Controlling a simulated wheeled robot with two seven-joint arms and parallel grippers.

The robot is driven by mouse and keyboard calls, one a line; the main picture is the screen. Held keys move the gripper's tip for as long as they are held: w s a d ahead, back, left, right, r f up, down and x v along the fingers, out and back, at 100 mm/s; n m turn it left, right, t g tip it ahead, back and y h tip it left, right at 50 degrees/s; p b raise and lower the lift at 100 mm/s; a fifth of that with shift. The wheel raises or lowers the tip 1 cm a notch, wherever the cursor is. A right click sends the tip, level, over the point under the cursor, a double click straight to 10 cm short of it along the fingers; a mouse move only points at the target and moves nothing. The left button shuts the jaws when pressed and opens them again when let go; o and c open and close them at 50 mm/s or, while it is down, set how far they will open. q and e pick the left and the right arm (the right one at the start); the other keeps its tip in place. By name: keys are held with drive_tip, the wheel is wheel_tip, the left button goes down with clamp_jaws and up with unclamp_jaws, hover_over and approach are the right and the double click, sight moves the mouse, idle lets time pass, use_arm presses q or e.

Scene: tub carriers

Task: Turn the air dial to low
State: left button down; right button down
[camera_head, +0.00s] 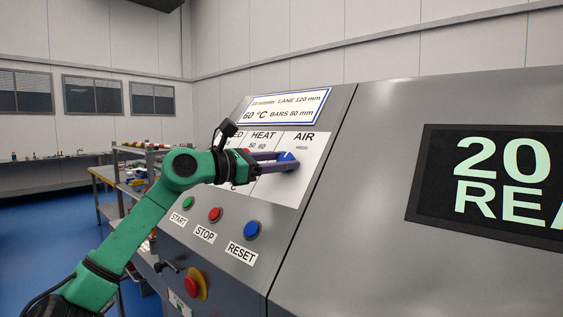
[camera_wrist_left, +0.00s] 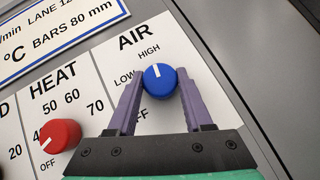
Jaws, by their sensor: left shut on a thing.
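The blue air dial (camera_wrist_left: 161,82) is on the white control panel under the word AIR. Its white pointer line points up, towards the HIGH label (camera_wrist_left: 149,52). The LOW label (camera_wrist_left: 124,79) is to the dial's left and OFF is below, partly behind a finger. My left gripper (camera_wrist_left: 160,90) is shut on the dial, with one purple finger on each side of it. In the head view the same gripper (camera_head: 283,163) reaches the dial (camera_head: 289,157) from the left, and its fingers partly hide it. My right gripper is not in view.
The red heat dial (camera_wrist_left: 60,135) is left of the air dial. Green start (camera_head: 188,203), red stop (camera_head: 215,214) and blue reset (camera_head: 252,230) buttons are below, with a red emergency knob (camera_head: 191,286) lower. A dark display (camera_head: 490,245) is at the right.

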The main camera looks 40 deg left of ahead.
use_arm(q)
drive_tip(key=shift+f+n+y+b, duration=0.2)
drive_tip(key=shift+n+y+b, duration=0.45)
drive_tip(key=shift+b, duration=0.2)
drive_tip(key=n+y+b, duration=0.2)
drive_tip(key=n+b, duration=0.1)
drive_tip(key=n+y+b, duration=0.3)
drive_tip(key=n+b, duration=0.1)
drive_tip(key=n+y+b, duration=0.3)
drive_tip(key=n, duration=0.1)
drive_tip(key=shift+d+f+y, duration=0.2)
drive_tip(key=shift+d+y, duration=0.05)
drive_tip(key=shift+d, duration=0.05)
drive_tip(key=shift+r+n+y+b, duration=0.15)
drive_tip(key=shift+n+y+b, duration=0.35)
drive_tip(key=shift+n+b, duration=0.4)
drive_tip(key=shift+r+n+g+y+b, duration=0.2)
drive_tip(key=shift+n+g+y+b, duration=0.45)
drive_tip(key=shift+n, duration=0.5)
drive_tip(key=shift+r, duration=0.1)
drive_tip(key=shift+c, duration=1.5)
unclamp_jaws()
